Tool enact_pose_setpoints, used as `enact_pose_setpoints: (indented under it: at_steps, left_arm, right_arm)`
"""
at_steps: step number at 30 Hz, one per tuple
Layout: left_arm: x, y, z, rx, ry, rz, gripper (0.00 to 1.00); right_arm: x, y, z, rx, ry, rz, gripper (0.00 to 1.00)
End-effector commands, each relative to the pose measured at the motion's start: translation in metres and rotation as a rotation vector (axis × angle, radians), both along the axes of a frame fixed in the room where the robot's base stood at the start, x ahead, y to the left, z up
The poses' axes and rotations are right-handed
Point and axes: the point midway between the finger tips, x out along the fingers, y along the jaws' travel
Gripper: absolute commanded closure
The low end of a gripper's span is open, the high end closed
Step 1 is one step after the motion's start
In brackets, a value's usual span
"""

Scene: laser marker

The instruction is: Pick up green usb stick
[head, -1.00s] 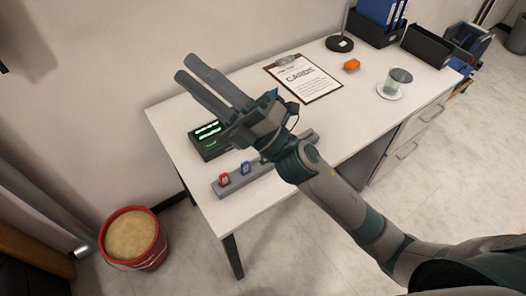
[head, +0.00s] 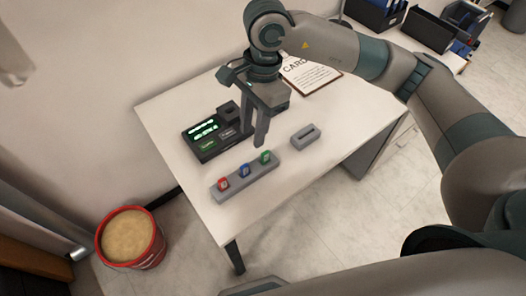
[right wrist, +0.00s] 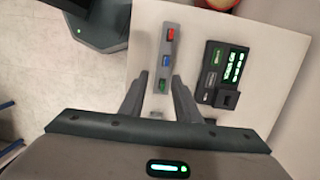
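The green usb stick (head: 265,157) stands upright in the grey holder (head: 238,188), at the end farthest from the red one. My right gripper (head: 259,138) points down over the table, just above and behind the green stick. In the right wrist view my right gripper (right wrist: 158,82) is open and empty, and the green usb stick (right wrist: 163,86) shows between its fingers, below them. A blue stick (head: 243,170) and a red stick (head: 223,183) stand in the same holder. My left gripper is not in view.
A black marker device (head: 205,146) with a green-lit screen sits behind the holder. A small grey slotted block (head: 306,136) lies to the right. A clipboard (head: 311,75) is farther back. A red bucket (head: 130,237) stands on the floor at left.

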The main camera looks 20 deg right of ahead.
Motion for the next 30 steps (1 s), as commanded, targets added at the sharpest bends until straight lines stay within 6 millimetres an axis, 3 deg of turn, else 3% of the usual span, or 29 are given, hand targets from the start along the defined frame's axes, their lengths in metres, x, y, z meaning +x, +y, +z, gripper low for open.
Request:
enact_pose_setpoints:
  at_steps: [3, 6, 19, 25, 30]
  left_arm:
    - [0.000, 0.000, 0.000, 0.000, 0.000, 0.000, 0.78]
    - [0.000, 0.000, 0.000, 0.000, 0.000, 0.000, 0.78]
    - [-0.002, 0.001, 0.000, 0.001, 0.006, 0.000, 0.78]
    - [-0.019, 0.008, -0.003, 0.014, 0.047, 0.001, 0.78]
    - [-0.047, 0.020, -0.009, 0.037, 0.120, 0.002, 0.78]
  right_arm:
    - [0.015, -0.027, 0.006, -0.108, -0.053, -0.006, 0.70]
    - [0.021, -0.036, 0.009, -0.146, -0.071, -0.009, 0.70]
    - [0.021, -0.038, 0.007, -0.152, -0.070, -0.010, 0.70]
    - [0.020, -0.038, -0.011, -0.152, -0.067, -0.010, 0.70]
    - [0.020, -0.038, -0.038, -0.152, -0.067, -0.010, 0.70]
